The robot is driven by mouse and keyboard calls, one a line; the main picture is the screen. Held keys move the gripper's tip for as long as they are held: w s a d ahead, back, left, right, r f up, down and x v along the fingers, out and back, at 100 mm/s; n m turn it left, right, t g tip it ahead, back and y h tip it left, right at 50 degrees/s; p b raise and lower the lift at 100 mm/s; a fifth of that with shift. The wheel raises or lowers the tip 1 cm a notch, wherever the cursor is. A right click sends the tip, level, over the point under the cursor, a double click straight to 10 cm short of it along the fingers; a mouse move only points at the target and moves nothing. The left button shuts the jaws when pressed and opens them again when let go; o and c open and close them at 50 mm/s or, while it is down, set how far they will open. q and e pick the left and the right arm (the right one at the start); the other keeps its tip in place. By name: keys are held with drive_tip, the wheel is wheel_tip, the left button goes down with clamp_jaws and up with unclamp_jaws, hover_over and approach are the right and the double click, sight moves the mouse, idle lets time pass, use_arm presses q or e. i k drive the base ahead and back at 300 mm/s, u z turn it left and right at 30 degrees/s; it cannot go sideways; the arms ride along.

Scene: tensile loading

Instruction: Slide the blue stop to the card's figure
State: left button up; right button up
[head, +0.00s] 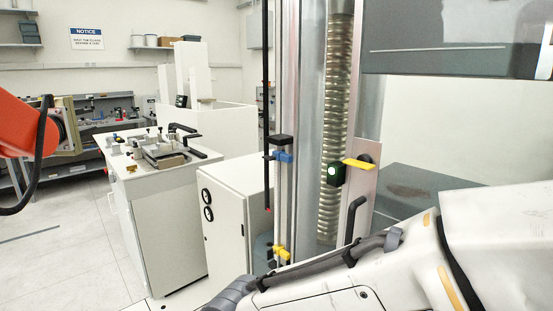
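The blue stop (284,157) sits on the narrow upright rail at the left side of the tall metal column, in the middle of the head view. A black block (281,141) is just above it. A yellow stop (281,252) is low on the same rail. I cannot make out a card with a figure. A white arm link (370,280) of mine crosses the lower right, in front of the machine's lower part. I cannot make out the fingers of either gripper in this view.
A yellow lever (358,163) and a box with a lit green button (334,174) are beside the ribbed screw (335,110). A white cabinet (235,225) stands left of the column. A bench with fixtures (160,180) and an orange machine part (20,125) are farther left.

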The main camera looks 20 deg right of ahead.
sight(281, 156)
drive_tip(key=k, duration=0.5)
drive_tip(key=u, duration=1.35)
drive_tip(key=i, duration=1.1)
drive_tip(key=z, duration=1.95)
